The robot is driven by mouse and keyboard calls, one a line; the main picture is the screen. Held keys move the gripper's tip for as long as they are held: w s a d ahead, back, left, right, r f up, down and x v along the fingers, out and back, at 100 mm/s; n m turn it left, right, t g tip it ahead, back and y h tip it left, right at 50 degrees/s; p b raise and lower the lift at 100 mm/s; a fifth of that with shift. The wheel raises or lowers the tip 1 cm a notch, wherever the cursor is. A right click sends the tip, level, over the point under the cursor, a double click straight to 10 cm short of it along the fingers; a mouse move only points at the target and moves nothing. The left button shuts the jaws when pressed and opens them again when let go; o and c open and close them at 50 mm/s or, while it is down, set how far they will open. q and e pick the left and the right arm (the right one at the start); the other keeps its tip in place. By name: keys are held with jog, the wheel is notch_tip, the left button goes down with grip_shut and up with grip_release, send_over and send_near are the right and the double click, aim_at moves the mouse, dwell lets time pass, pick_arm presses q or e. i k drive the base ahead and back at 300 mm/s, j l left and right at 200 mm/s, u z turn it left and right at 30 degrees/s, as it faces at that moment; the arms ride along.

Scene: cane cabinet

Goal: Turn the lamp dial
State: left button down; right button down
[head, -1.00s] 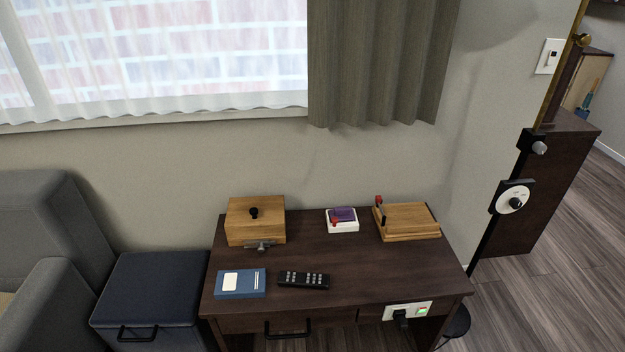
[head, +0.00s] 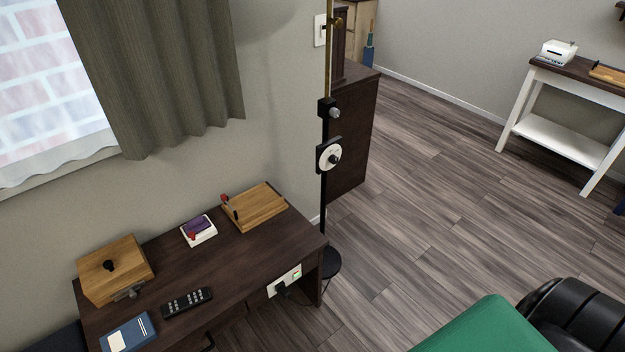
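The lamp dial (head: 329,157) is a white round plate with a dark knob at its middle, on a black box fixed to the lamp's pole. The lamp pole (head: 323,205) is thin, black below and brass-coloured above, and stands just past the right end of the desk on a dark round base (head: 328,262). A smaller grey knob (head: 335,113) on a black block sits above the dial. The lamp's top is out of view. Neither of my grippers shows.
A dark wooden desk (head: 240,262) at left holds wooden boxes, a remote (head: 186,302) and a blue book (head: 128,334). A dark cabinet (head: 352,140) stands behind the lamp. A green surface (head: 487,328) and black chair (head: 575,310) are front right. Floor right of the lamp is clear.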

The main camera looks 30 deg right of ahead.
aim_at(333, 159)
jog(key=z, duration=1)
